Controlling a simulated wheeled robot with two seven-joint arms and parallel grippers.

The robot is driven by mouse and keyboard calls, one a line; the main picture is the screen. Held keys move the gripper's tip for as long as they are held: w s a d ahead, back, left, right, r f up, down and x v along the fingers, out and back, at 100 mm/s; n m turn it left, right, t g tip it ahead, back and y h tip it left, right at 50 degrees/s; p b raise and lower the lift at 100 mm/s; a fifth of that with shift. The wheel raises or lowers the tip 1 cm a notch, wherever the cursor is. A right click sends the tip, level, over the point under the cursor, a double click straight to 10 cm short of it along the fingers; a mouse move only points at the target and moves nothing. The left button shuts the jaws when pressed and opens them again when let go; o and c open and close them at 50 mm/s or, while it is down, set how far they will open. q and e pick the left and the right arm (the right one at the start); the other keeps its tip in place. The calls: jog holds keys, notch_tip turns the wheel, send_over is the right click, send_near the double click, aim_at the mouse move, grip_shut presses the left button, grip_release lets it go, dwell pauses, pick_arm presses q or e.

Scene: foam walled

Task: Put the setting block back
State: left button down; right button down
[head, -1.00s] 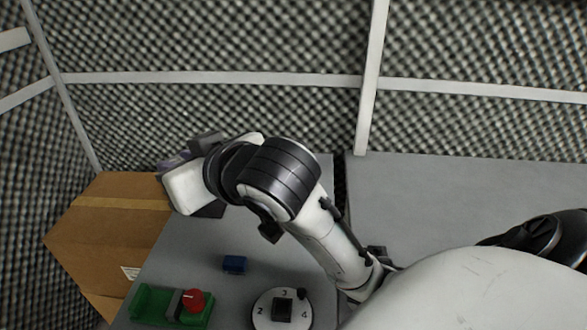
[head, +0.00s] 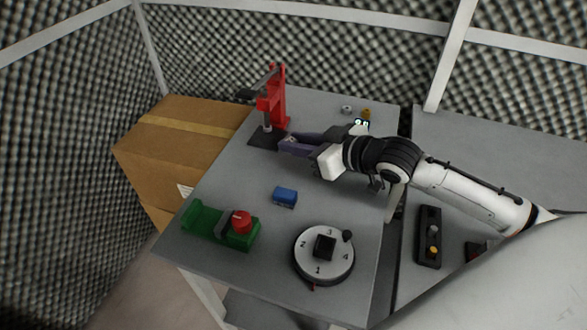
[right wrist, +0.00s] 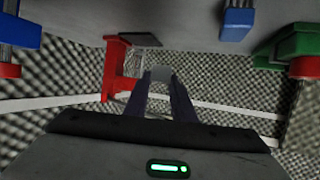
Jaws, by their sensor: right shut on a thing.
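My right gripper (head: 290,146) is near the foot of the red press (head: 276,100), its dark purple fingers pointing left over the table. In the head view the fingers mostly hide this block. The red press also shows in the wrist view (right wrist: 115,66), left of the fingertips. A blue block (head: 285,196) lies on the table, apart from the gripper. My left gripper is not in view.
A green fixture with a red knob (head: 241,222) sits at front left. A numbered dial (head: 323,254) stands front right. A cardboard box (head: 185,150) is left of the table (head: 235,185). A black control box (head: 428,237) lies right. Small parts (head: 365,113) lie at the back.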

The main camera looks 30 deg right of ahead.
aim_at(296, 176)
jog(key=shift+f, duration=3.6)
jog(key=shift+f, duration=0.15)
jog(key=c, duration=1.5)
grip_release()
jog(key=shift+r, duration=0.2)
jog(key=p+v, duration=0.1)
jog(key=v, duration=1.1)
jog(key=shift+f, duration=0.1)
